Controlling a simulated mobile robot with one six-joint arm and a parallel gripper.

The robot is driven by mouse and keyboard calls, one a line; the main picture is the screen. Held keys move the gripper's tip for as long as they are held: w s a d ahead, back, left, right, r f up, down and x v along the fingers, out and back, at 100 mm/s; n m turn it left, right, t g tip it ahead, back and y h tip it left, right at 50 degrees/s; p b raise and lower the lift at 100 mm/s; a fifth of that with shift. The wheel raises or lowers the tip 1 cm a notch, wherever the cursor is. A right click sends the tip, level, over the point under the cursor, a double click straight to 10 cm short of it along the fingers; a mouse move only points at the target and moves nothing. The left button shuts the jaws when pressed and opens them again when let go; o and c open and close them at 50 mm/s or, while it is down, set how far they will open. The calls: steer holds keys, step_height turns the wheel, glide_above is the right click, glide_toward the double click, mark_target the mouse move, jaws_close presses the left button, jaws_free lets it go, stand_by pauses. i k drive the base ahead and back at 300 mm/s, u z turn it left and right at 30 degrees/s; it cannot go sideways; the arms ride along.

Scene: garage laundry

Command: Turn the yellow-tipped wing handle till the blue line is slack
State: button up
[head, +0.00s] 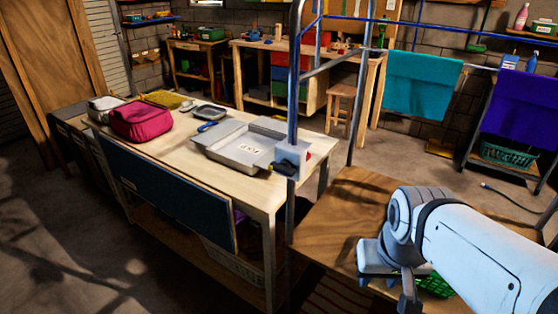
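The wing handle (288,168) is a small dark piece with a yellow tip at its lower left. It sits on a pale block fixed to an upright metal post (292,205) at the table's near right corner. The blue line (294,80) runs up the post from the block, then across the top to the right, where it looks straight. My gripper (405,297) is low at the right, over the wooden surface and well apart from the handle. Its fingers point down and are partly cut off by the frame, so I cannot see whether they are open.
A pale table (180,165) at left bears a grey tray (240,150), a magenta bag (141,120) and small items. A teal towel (420,82) and a purple towel (520,105) hang at right. A green basket (436,285) is beside my gripper. The wooden surface (350,215) looks largely clear.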

mark_target(284, 166)
steer(key=z, duration=0.05)
steer(key=k, duration=0.45)
steer(key=u, duration=0.55)
steer(key=i, duration=1)
steer(key=z, duration=0.6)
steer(key=k, duration=1.35)
steer(key=u, duration=0.25)
steer(key=i, duration=0.95)
steer(key=u, duration=0.05)
